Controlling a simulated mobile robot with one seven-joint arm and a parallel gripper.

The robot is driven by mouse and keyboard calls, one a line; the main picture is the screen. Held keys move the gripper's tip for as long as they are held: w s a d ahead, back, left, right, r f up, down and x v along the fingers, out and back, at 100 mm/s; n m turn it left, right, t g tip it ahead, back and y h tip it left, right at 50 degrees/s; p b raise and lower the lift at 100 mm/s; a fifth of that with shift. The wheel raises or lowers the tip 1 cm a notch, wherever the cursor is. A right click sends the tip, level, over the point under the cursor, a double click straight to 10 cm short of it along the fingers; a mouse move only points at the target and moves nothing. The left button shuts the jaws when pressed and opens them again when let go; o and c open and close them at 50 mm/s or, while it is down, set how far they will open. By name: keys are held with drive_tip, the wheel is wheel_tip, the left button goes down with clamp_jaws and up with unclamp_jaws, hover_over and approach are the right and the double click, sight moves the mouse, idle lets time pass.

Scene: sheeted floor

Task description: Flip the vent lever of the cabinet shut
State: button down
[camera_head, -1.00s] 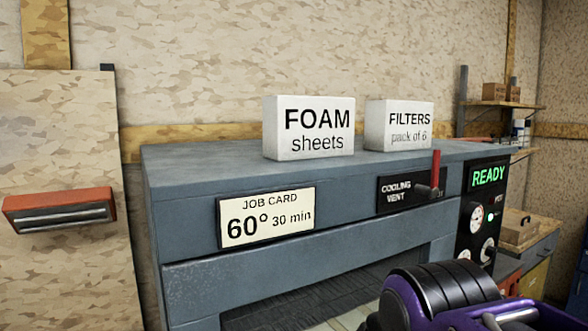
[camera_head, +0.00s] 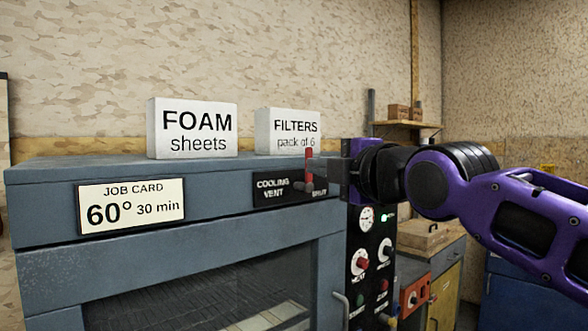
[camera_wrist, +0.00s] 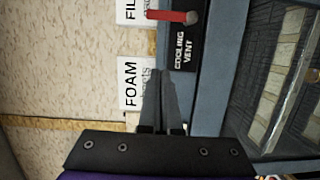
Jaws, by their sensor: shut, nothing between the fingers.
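The blue-grey cabinet (camera_head: 235,250) fills the left and middle of the head view. Its red vent lever (camera_head: 309,160) stands upright on the black "COOLING VENT" plate (camera_head: 270,188), whose right end carries a small, partly legible word. My gripper (camera_head: 322,170) is shut and empty, reaching in from the right with its tips beside the lever; I cannot tell if they touch. In the wrist view, which is turned sideways, the lever (camera_wrist: 172,15) shows at the top, past my shut fingertips (camera_wrist: 164,74).
White "FOAM sheets" (camera_head: 193,128) and "FILTERS" (camera_head: 287,130) boxes stand on the cabinet top, the latter behind the lever. A job card (camera_head: 131,205) is on the cabinet front. A control panel (camera_head: 370,265) with dials and knobs lies below my gripper. A wooden box (camera_head: 425,236) is to the right.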

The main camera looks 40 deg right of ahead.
drive_tip(key=shift+d+r, duration=0.1)
drive_tip(key=shift+d, duration=0.1)
drive_tip(key=w+d+p, duration=0.1)
drive_tip(key=w+d, duration=0.4)
drive_tip(key=w, duration=0.5)
drive_tip(key=shift+d, duration=0.3)
